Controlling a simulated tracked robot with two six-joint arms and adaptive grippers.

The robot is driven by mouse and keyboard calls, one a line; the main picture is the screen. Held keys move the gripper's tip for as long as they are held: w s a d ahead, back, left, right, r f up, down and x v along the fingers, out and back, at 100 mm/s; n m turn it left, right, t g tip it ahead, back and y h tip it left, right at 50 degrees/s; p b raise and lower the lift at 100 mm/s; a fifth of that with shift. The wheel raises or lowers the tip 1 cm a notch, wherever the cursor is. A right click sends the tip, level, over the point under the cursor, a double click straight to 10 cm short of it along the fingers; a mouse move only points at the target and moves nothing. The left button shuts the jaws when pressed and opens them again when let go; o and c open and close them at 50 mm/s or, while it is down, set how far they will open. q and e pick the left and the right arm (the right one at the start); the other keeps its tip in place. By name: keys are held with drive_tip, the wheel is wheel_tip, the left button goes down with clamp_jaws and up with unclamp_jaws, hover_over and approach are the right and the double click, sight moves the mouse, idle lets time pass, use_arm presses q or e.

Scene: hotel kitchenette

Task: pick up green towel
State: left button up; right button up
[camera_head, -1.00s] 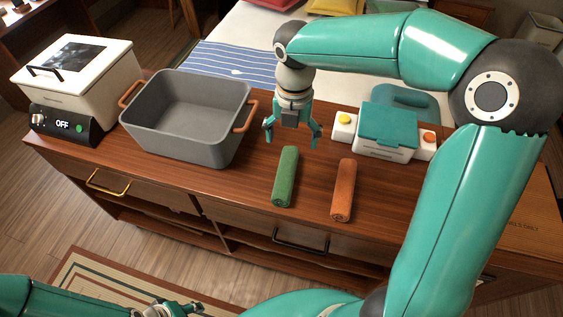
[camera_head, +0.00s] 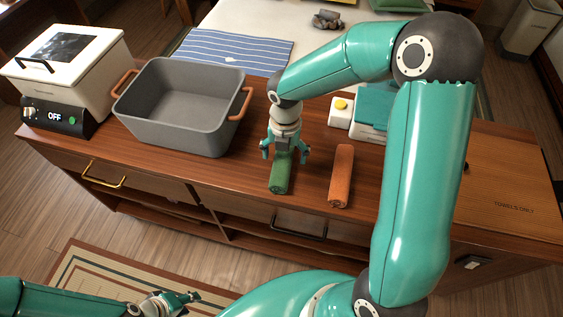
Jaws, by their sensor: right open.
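The green towel (camera_head: 280,181) is rolled up and lies on the wooden counter, its near end toward the front edge. My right gripper (camera_head: 284,157) is open and pointing down over the far part of the green towel, with one finger on each side of it. The gripper hides the towel's far end. I cannot tell whether the fingers touch it. My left gripper (camera_head: 176,301) is low at the bottom left, in front of the counter and away from the towel; its jaw state is unclear.
An orange rolled towel (camera_head: 342,176) lies just right of the green one. A grey bin with orange handles (camera_head: 168,137) stands to the left. A white and teal appliance (camera_head: 370,120) is partly behind my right arm. A wooden area marked "TOWELS ONLY" (camera_head: 510,190) is at the right.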

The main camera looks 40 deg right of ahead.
sight(284, 157)
drive_tip(key=f, duration=0.4)
drive_tip(key=shift+w, duration=0.2)
drive_tip(key=c, duration=1.3)
drive_tip(key=shift+r, duration=0.15)
